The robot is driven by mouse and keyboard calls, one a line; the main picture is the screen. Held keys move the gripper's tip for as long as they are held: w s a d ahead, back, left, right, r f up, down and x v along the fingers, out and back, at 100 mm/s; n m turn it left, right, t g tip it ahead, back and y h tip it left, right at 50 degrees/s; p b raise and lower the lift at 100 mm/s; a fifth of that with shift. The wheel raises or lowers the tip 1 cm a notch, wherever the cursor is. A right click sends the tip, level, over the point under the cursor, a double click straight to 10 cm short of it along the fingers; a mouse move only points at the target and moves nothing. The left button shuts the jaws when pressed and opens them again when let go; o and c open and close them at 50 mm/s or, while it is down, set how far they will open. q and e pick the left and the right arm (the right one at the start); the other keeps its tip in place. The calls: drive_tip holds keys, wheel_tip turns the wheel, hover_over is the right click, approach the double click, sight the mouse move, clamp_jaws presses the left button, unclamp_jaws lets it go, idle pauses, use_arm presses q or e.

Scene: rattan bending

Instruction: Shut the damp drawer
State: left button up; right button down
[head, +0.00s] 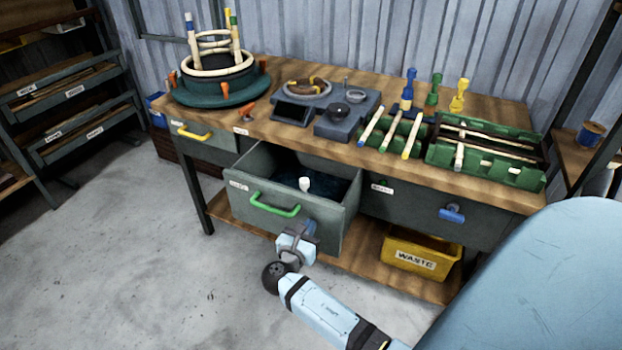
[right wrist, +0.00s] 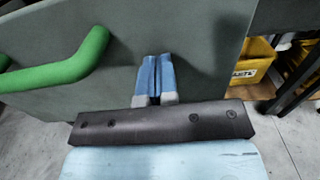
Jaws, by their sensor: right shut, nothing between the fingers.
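The grey-green drawer with the green handle (head: 275,205) stands pulled out from the middle of the workbench. Its front (head: 253,217) has a small label, too small to read, and its inside shows dark contents and a small white object (head: 304,183). My right gripper (head: 308,228) is shut and empty at the right part of the drawer front, right of the handle. In the right wrist view its blue fingertips (right wrist: 157,68) are together and point at the drawer front (right wrist: 190,40); I cannot tell whether they touch. My left gripper is not in view.
The bench top (head: 290,138) holds a round form (head: 222,85), a grey device (head: 325,112) and green trays (head: 480,160). A yellow-handled drawer (head: 195,135) and a blue-handled drawer (head: 430,210) are closed. A yellow waste bin (head: 418,255) sits below. The floor at left is clear.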

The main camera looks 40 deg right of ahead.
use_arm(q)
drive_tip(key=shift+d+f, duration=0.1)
use_arm(e)
drive_tip(key=shift+d, duration=0.1)
idle(0.4)
use_arm(q)
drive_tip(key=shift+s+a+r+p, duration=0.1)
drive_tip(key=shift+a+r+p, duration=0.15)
drive_tip(key=shift+p, duration=0.8)
use_arm(e)
drive_tip(key=x, duration=1.9)
drive_tip(key=shift+r, duration=0.3)
